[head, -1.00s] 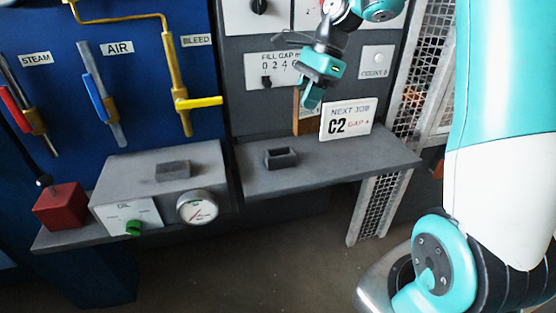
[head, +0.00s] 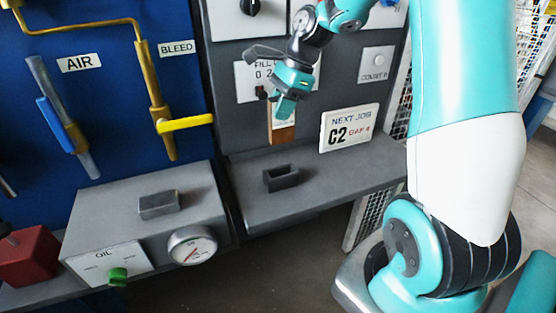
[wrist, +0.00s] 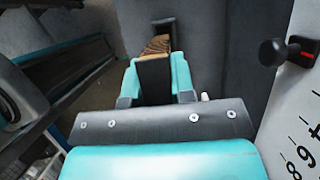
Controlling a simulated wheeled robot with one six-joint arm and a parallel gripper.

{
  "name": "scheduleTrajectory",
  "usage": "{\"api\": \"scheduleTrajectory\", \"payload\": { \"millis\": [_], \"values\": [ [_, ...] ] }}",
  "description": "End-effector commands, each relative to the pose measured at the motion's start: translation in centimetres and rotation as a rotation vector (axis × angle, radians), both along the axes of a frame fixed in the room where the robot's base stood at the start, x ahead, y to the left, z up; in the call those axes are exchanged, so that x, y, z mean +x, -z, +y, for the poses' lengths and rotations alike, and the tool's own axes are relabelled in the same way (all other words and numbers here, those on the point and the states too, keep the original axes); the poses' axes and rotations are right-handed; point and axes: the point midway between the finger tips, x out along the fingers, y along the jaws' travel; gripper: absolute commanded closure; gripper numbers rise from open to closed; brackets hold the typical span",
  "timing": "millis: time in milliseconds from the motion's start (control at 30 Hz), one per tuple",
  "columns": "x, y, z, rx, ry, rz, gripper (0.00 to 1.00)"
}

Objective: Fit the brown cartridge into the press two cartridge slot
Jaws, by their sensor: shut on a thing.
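My gripper (head: 286,104) is shut on the brown cartridge (head: 283,134), which hangs upright below the fingers. In the wrist view my gripper (wrist: 156,78) has its teal fingers on both sides of the cartridge (wrist: 157,44). An open-topped dark slot box (head: 281,178) sits on the grey shelf (head: 330,175). In the head view the cartridge appears straight above it, with a gap between them. In the wrist view the slot box (wrist: 163,26) shows just beyond the cartridge's end. No press number is readable on it.
A "NEXT JOB C2" sign (head: 349,128) stands on the shelf to the right. The grey oil box (head: 110,222) at left carries another dark block (head: 158,204) and a gauge (head: 193,245). A panel with dial knobs rises behind. A black knob (wrist: 280,52) is right of my gripper.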

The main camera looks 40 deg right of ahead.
Motion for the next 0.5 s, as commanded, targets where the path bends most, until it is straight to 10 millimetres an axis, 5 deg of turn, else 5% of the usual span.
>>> {"api": "scheduleTrajectory", "payload": {
  "millis": [233, 500],
  "values": [
    [-0.1, 6.7, 0.1, 0.003, -0.002, 0.006, 1.0],
    [0.0, 9.7, 0.2, 0.0, -0.004, 0.001, 1.0]
  ]
}}
